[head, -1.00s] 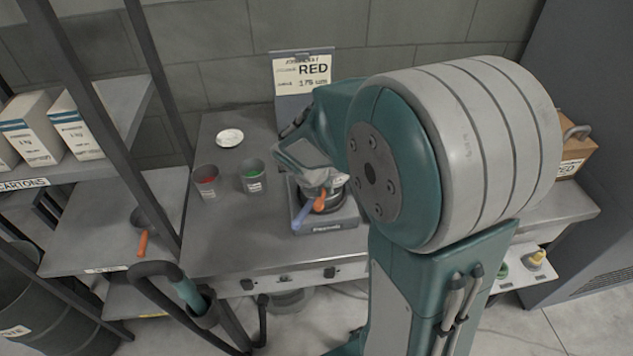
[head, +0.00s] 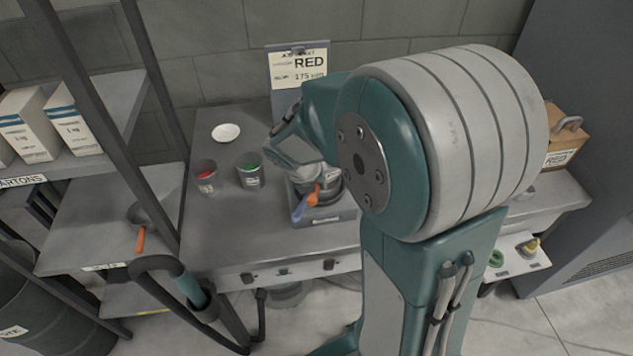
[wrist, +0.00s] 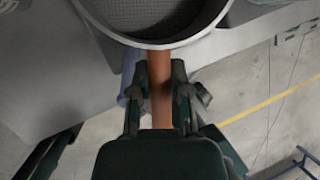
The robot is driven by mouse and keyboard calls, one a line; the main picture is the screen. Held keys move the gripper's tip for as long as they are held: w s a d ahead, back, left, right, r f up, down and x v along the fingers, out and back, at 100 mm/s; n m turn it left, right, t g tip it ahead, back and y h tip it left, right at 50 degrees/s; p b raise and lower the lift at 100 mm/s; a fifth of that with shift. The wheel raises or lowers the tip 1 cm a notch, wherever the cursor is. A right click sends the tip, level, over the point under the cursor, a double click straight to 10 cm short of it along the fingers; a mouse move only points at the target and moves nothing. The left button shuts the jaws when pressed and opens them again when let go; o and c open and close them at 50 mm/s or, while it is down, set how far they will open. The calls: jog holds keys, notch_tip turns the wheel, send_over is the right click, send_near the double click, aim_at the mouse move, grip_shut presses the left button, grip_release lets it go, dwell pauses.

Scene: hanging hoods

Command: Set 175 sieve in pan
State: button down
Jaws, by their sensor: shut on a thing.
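My gripper (wrist: 158,100) is shut on the orange handle (wrist: 160,75) of a round sieve in the wrist view. The sieve (wrist: 150,42) has a grey metal rim and a fine dark mesh, with its upper part cut off by the frame. In the head view my gripper (head: 318,188) is beside a dark round pan (head: 331,192) on a grey scale-like base. The orange handle (head: 307,202) points toward the front there. A blue handle (head: 299,211) lies just beside it. My arm hides part of the pan, so I cannot tell whether the sieve is seated in it.
A red-filled cup (head: 206,176) and a green-filled cup (head: 249,171) stand left of the base, with a white dish (head: 226,132) behind. A sign (head: 300,69) reads RED, 175 um. Another orange-handled tool (head: 140,235) lies on the left shelf. Bench space around the cups is clear.

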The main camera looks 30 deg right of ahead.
jog(key=shift+a, duration=0.3)
jog(key=shift+d, duration=0.55)
jog(key=shift+a, duration=0.6)
jog(key=shift+d+f, duration=0.25)
jog(key=shift+f, duration=0.15)
jog(key=shift+a+f, duration=0.1)
jog(key=shift+f, duration=1)
jog(key=shift+c, duration=2.4)
grip_release()
